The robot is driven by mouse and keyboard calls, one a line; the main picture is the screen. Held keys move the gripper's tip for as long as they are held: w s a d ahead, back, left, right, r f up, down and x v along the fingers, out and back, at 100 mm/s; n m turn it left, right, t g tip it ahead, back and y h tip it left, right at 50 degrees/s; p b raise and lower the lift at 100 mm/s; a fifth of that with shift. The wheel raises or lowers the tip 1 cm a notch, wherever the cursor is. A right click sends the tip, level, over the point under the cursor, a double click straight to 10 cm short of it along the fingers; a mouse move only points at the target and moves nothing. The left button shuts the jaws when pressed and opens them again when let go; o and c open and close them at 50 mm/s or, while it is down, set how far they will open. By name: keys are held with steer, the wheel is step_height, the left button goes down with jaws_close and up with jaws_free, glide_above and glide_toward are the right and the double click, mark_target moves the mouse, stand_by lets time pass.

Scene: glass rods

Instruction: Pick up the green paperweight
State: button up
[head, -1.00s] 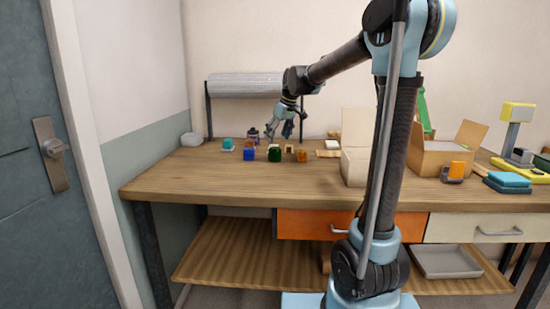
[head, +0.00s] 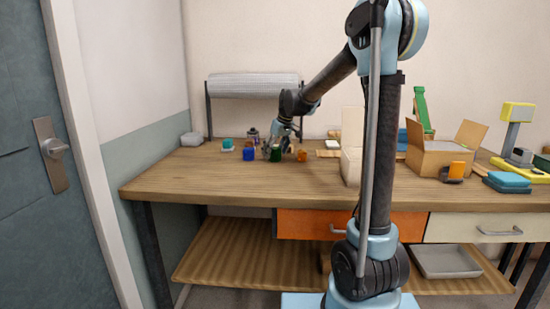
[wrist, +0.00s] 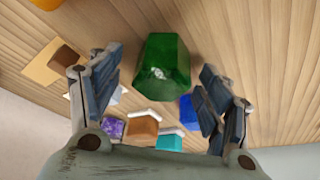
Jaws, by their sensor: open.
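The green paperweight (head: 275,154) stands on the wooden workbench (head: 210,181) in the head view, between a blue block (head: 249,155) and an amber block (head: 301,156). In the wrist view the paperweight (wrist: 165,64) is a dark green glass piece at the top middle, just beyond the fingertips. My gripper (wrist: 160,88) is open and empty, with one finger on each side of the paperweight's line. In the head view my gripper (head: 276,148) is low over the bench at the paperweight and partly covers it. Whether a finger touches it cannot be told.
The blue block (wrist: 193,113) is close by my right finger in the wrist view. A teal piece (wrist: 169,142), a brown piece (wrist: 142,127) and a purple piece (wrist: 112,128) lie nearby. An open cardboard box (head: 440,160) stands to the right. The bench front is clear.

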steer(key=c, duration=1.4)
steer(key=shift+o, duration=0.2)
